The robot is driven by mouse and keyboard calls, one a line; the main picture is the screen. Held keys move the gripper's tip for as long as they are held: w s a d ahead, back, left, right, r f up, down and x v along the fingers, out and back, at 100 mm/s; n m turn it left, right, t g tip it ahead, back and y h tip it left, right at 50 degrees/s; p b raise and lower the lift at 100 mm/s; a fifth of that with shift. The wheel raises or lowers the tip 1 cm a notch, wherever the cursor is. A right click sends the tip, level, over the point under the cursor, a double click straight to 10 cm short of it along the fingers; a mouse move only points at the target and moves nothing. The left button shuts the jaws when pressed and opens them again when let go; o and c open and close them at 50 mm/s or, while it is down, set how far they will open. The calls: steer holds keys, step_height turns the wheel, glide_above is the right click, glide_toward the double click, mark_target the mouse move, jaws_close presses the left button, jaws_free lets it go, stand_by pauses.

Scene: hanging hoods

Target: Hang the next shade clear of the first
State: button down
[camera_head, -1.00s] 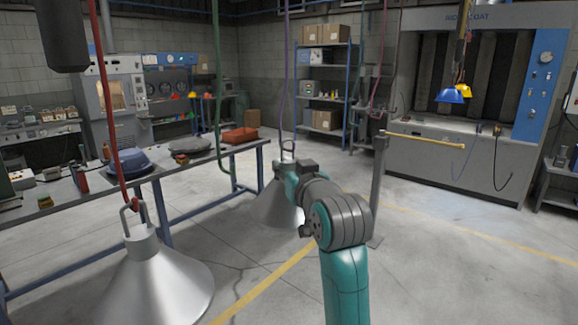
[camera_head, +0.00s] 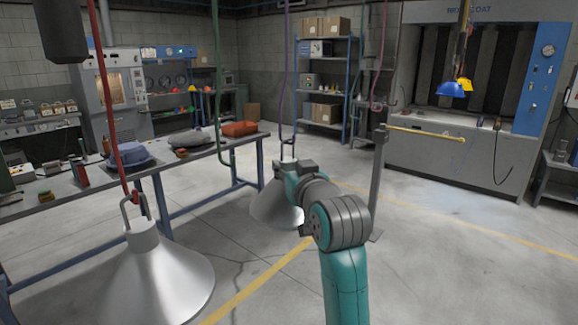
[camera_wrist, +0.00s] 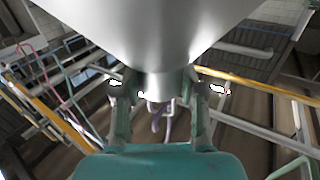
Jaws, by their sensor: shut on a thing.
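A silver cone shade (camera_head: 150,280) hangs by its wire bail from the red cord's hook (camera_head: 135,197) at the left front. My gripper (camera_head: 290,172) is shut on the neck of a second silver cone shade (camera_head: 273,208), which is upright with its wide end down. In the wrist view this shade (camera_wrist: 155,30) fills the top, its neck between the two fingers (camera_wrist: 160,95). The purple cord (camera_head: 286,75) comes down to this shade's bail (camera_head: 288,147). A purple hook (camera_wrist: 164,118) shows by the bail in the wrist view; I cannot tell whether they are engaged. The two shades are apart.
A green cord (camera_head: 217,90) with an empty hook (camera_head: 224,155) hangs between the shades. A grey post with a yellow bar (camera_head: 425,133) stands right of my arm. Open floor lies at right.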

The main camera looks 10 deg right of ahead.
steer(key=c, duration=0.6)
jaws_free()
steer(key=shift+s, duration=0.1)
steer(key=s+d, duration=0.1)
steer(key=s, duration=1.1)
steer(key=s+f+g, duration=0.1)
steer(key=s+f, duration=0.4)
steer(key=f, duration=0.5)
steer(key=s+d+f+m+h, duration=0.1)
steer(key=s+f, duration=0.3)
steer(key=f, duration=0.7)
steer(key=s+f+g, duration=0.1)
steer(key=s+f, duration=0.4)
steer(key=f, duration=0.5)
steer(key=shift+g+h, duration=0.3)
steer(key=shift+g, duration=0.3)
steer(key=s+f, duration=0.2)
steer(key=s, duration=0.8)
steer(key=s+f, duration=0.3)
steer(key=s, duration=0.7)
steer(key=s+d+f, duration=0.1)
steer(key=s+f, duration=0.1)
steer(key=s, duration=0.9)
steer(key=shift+f, duration=0.4)
